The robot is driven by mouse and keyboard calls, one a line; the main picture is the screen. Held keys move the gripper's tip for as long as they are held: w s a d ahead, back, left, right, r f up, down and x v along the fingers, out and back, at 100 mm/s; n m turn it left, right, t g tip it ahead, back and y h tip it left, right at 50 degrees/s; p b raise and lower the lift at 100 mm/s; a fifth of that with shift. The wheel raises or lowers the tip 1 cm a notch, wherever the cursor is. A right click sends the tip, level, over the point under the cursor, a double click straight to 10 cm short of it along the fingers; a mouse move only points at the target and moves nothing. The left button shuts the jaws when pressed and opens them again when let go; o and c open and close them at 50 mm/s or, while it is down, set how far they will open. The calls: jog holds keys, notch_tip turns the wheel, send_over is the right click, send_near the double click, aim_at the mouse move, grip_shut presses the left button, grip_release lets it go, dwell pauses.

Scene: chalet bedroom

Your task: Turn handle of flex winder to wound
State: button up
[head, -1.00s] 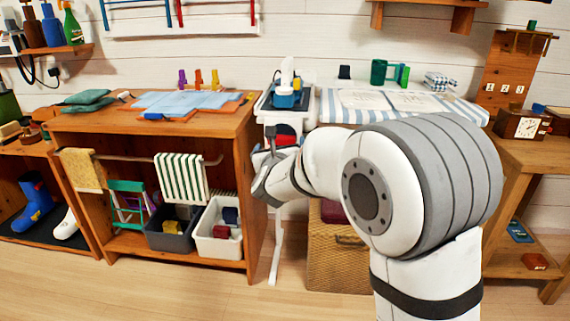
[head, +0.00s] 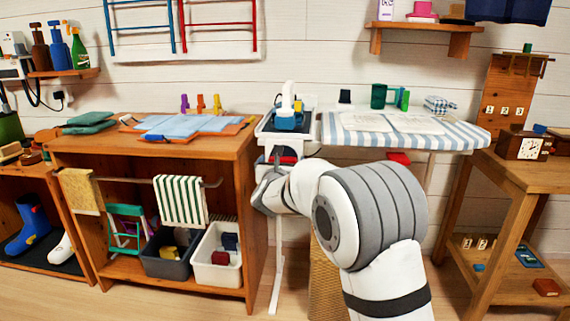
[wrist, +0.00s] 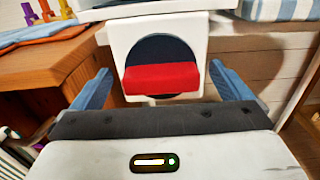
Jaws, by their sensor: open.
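The flex winder shows in the wrist view as a white plate (wrist: 115,35) with a dark blue round face (wrist: 160,50) and a red bar-like handle (wrist: 162,79) lying level across it. In the head view the red handle (head: 287,160) is partly visible under the white stand's tray, with my arm in front of it. My gripper (wrist: 160,72) is open, its blue fingers to the left and right of the red handle. Nothing is between the fingers except the view of the handle beyond. Whether the fingers touch it cannot be told.
A wooden cabinet (head: 90,147) stands close to the left of the stand. A striped ironing board (head: 455,137) extends to the right. Above the winder is a tray (head: 262,128) holding a blue and white iron (head: 287,118). A wicker basket (head: 325,280) stands below, partly hidden.

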jog(key=shift+c, duration=0.5)
jog(key=c, duration=0.9)
jog(key=shift+d, duration=0.2)
jog(key=shift+a, duration=0.1)
jog(key=shift+n, duration=0.3)
